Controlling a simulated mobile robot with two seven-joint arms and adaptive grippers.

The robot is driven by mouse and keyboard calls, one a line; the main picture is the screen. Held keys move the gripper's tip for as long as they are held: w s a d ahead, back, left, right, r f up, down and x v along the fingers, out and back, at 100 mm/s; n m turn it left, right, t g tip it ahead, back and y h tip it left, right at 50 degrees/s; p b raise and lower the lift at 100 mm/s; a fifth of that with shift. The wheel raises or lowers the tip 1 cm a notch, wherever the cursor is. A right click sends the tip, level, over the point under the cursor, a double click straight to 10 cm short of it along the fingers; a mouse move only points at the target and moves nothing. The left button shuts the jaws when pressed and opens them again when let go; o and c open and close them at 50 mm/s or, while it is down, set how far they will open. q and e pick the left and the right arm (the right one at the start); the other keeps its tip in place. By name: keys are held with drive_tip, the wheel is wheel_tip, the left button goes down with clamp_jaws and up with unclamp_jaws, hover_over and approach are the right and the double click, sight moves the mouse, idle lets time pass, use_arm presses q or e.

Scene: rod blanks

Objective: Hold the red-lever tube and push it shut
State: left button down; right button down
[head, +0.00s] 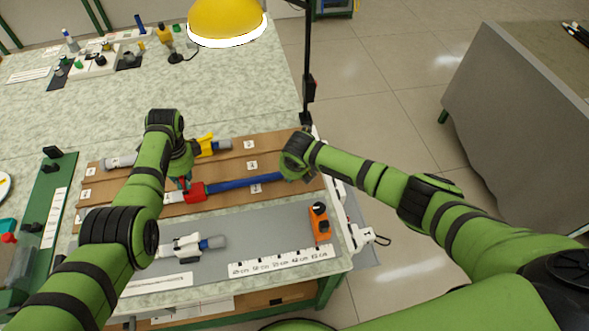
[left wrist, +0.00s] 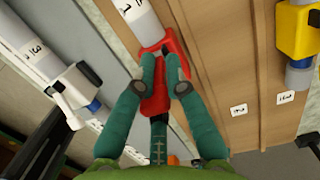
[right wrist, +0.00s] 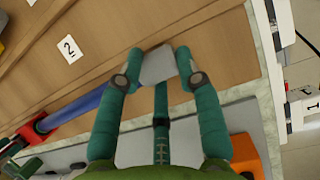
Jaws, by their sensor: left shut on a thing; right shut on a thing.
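The red-lever tube lies on the brown wooden rack, with its red clamp (head: 194,192) in the middle and a blue inner tube (head: 245,183) reaching right. A good length of blue shows. My left gripper (head: 183,181) is shut on the red clamp; in the left wrist view its fingertips (left wrist: 163,82) sit on both sides of the red part (left wrist: 150,98). The grey outer tube (left wrist: 146,28) runs beyond. My right gripper (right wrist: 158,76) is shut on the grey end (right wrist: 157,64) of the blue tube. The lever's position is mostly hidden by the left fingers.
A yellow-clamp tube (head: 212,146) lies behind on the rack, and a white-clamp tube (head: 188,246) in front on the grey mat. An orange device (head: 319,222) and a centimetre strip (head: 280,262) lie at the front right. A yellow lamp (head: 226,18) hangs above.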

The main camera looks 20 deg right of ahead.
sight(234, 184)
drive_tip(key=a, duration=1.6)
drive_tip(key=shift+a, duration=0.35)
drive_tip(key=c, duration=0.7)
unclamp_jaws()
drive_tip(key=shift+s+r, duration=0.15)
drive_tip(key=shift+r, duration=0.35)
drive_tip(key=v, duration=1.1)
